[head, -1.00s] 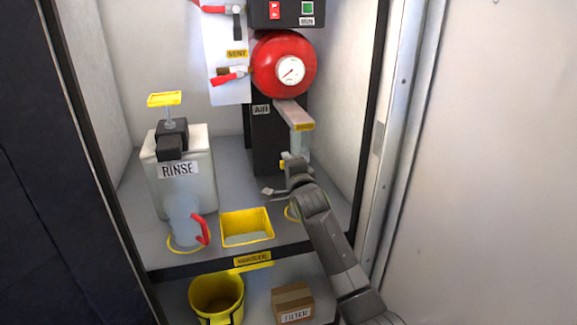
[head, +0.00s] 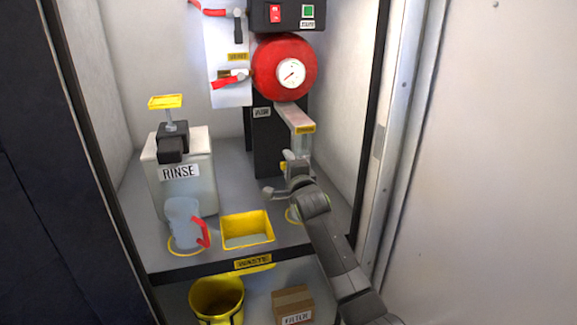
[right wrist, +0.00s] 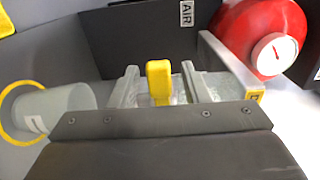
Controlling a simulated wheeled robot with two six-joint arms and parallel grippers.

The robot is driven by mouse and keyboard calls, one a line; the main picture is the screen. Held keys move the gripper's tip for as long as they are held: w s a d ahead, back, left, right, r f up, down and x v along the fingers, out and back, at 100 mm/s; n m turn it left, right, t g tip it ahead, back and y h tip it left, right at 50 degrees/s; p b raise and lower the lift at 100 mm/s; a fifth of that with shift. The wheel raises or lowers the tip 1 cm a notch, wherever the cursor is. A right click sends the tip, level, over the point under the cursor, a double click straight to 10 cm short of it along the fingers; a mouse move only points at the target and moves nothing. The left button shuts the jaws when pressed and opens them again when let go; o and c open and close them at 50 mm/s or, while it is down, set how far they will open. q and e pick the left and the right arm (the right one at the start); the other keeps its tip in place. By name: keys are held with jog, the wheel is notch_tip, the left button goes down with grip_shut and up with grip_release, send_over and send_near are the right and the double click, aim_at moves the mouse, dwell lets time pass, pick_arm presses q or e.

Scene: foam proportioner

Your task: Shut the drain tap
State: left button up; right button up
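The drain tap shows as a yellow lever (right wrist: 158,82) in the right wrist view. It stands up between the two grey fingers of my right gripper (right wrist: 162,88), with a gap on each side. In the head view only a small yellow part (head: 283,167) shows beside the same gripper (head: 279,184), below the grey bracket (head: 297,117) on the red tank's stand. My right gripper is open and holds nothing. The tap's body and outlet are mostly hidden by the gripper. My left gripper is not in view.
A clear cup (right wrist: 58,112) with a yellow ring is left of the fingers in the wrist view. The red tank (head: 283,66) is above. A yellow waste opening (head: 247,229), a jug with red handle (head: 184,223) and a rinse container (head: 186,180) stand left.

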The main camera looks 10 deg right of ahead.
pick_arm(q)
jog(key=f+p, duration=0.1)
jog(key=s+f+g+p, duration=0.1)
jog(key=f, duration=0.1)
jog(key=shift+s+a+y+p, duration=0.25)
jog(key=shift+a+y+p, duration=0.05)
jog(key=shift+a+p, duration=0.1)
pick_arm(e)
jog(key=s, duration=1.7)
jog(key=shift+s+d, duration=0.25)
jog(key=shift+d, duration=0.05)
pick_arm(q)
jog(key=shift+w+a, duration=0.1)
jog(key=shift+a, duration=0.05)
